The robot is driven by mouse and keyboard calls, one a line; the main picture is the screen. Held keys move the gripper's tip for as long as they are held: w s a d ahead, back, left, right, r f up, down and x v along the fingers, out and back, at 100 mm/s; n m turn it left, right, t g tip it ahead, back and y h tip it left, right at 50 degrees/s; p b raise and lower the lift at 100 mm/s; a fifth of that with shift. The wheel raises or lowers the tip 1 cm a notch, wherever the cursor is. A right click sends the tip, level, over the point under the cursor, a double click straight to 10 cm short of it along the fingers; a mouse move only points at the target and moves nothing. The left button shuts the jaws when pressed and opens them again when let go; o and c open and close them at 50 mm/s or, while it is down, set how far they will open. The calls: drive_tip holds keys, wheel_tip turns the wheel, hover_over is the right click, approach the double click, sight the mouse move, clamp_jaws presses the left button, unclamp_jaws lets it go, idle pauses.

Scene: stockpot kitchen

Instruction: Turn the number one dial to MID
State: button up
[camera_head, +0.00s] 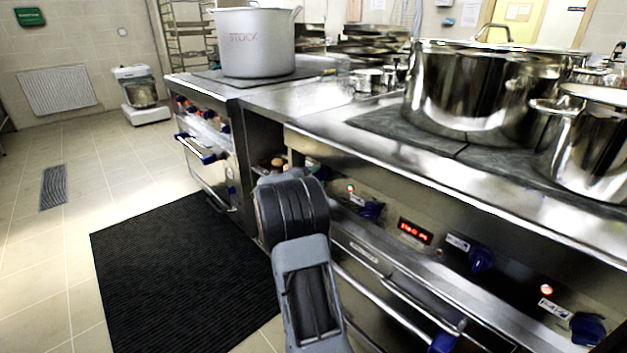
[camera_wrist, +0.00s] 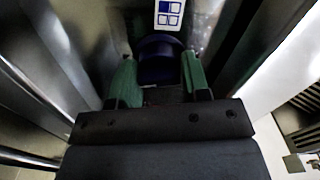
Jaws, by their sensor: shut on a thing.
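In the wrist view my gripper (camera_wrist: 158,70) has its two green fingers on either side of a dark blue dial (camera_wrist: 158,52) and is shut on it. A white label with blue squares sits just above the dial. The dial's pointer and any MID mark cannot be read. In the head view my arm reaches to the left end of the stove's front panel, and hides the held dial and most of the gripper. Other blue dials (camera_head: 482,260) show farther right along the panel.
A red digital display (camera_head: 415,231) and lit lamps are on the panel. Oven handles run below it. Steel pots (camera_head: 480,95) stand on the stove top, and a grey STOCK pot (camera_head: 255,45) stands farther back. A black mat (camera_head: 180,270) lies on the open floor at left.

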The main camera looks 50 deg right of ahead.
drive_tip(key=shift+r, duration=0.25)
drive_tip(key=o, duration=0.7)
drive_tip(key=shift+d+f, duration=0.1)
drive_tip(key=shift+o, duration=0.9)
drive_tip(key=shift+f, duration=0.1)
drive_tip(key=shift+w, duration=0.1)
drive_tip(key=a+p, duration=0.3)
drive_tip(key=a, duration=1.1)
drive_tip(key=shift+w, duration=0.45)
